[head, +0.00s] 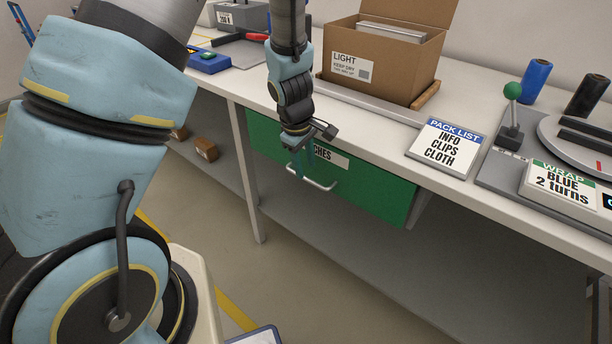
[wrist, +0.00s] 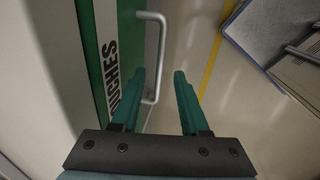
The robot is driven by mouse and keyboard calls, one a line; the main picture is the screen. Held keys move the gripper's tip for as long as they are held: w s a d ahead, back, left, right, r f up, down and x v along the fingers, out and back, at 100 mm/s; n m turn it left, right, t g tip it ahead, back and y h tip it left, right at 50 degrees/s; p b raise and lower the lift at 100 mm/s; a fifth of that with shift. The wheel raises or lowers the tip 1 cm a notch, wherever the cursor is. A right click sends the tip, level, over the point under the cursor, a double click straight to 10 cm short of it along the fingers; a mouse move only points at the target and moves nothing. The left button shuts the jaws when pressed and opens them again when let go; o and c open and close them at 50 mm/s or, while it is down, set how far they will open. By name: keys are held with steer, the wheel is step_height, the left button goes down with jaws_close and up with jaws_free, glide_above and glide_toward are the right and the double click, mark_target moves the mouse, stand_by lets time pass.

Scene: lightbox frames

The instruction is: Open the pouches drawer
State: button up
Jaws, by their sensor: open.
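The pouches drawer (head: 375,190) has a green front under the bench top and looks shut. Its white label (head: 331,158) is partly hidden by my gripper in the head view and reads "OUCHES" in the wrist view (wrist: 111,75). My gripper (head: 304,176) is open, with teal fingers pointing down at the handle. In the wrist view my fingertips (wrist: 160,76) lie on either side of the bar's line. I cannot tell whether they touch it.
The bench top (head: 385,135) runs above the drawer. On it stand a cardboard box (head: 395,70), a pack list sign (head: 448,145) and a wrap sign (head: 560,190). A lower shelf (head: 350,250) lies below the drawer. The floor in front is clear beside a blue-edged tray or board (wrist: 265,30).

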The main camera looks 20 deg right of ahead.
mark_target(307, 178)
steer(key=shift+x, duration=1.7)
jaws_close()
